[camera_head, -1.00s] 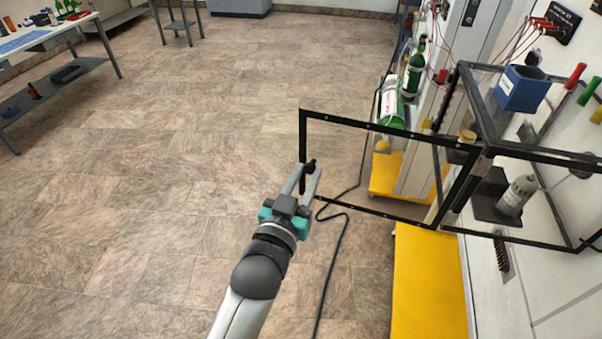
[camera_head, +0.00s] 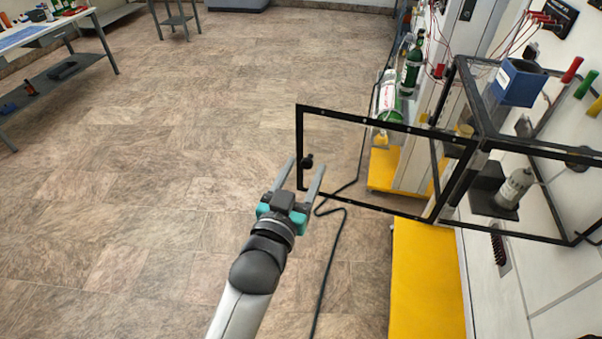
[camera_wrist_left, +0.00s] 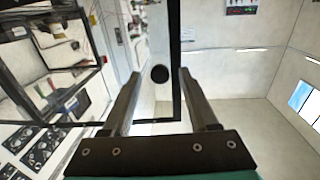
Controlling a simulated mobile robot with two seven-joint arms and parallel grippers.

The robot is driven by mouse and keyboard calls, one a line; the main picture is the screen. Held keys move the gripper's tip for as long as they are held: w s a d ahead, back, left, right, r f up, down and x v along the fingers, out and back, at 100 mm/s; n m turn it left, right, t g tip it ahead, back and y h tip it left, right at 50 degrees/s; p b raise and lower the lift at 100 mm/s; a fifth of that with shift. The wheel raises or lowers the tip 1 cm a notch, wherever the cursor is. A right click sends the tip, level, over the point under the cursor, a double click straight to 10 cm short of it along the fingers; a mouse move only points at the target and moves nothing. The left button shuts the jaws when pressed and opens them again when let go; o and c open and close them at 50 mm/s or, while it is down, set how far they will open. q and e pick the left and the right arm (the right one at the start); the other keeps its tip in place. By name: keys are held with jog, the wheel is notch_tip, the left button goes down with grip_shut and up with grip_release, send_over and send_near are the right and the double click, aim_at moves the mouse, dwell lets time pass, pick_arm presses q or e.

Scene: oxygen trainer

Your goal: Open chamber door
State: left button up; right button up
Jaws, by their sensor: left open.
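The chamber door (camera_head: 390,127) is a clear panel in a black frame. It stands swung out to the left from the clear chamber (camera_head: 541,135) on the right wall. Its round black knob (camera_head: 308,161) is near the free left edge. My left gripper (camera_head: 305,174) is open, with its fingertips around or just short of the knob; contact cannot be told. In the left wrist view the dark knob (camera_wrist_left: 160,74) shows between the open fingers, beyond their tips. My right gripper is not in view.
A blue box (camera_head: 518,82) sits on top of the chamber, and a grey cylinder (camera_head: 514,188) is inside. Green bottles (camera_head: 412,66) stand behind the door. A yellow platform (camera_head: 428,280) lies below. A black cable (camera_head: 333,245) runs on the floor. Floor at left is clear.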

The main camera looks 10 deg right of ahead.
pick_arm(q)
jog(key=shift+s+a, duration=0.1)
jog(key=b+v, duration=0.1)
jog(key=v, duration=1.4)
jog(key=shift+b, duration=0.4)
jog(key=shift+f, duration=0.1)
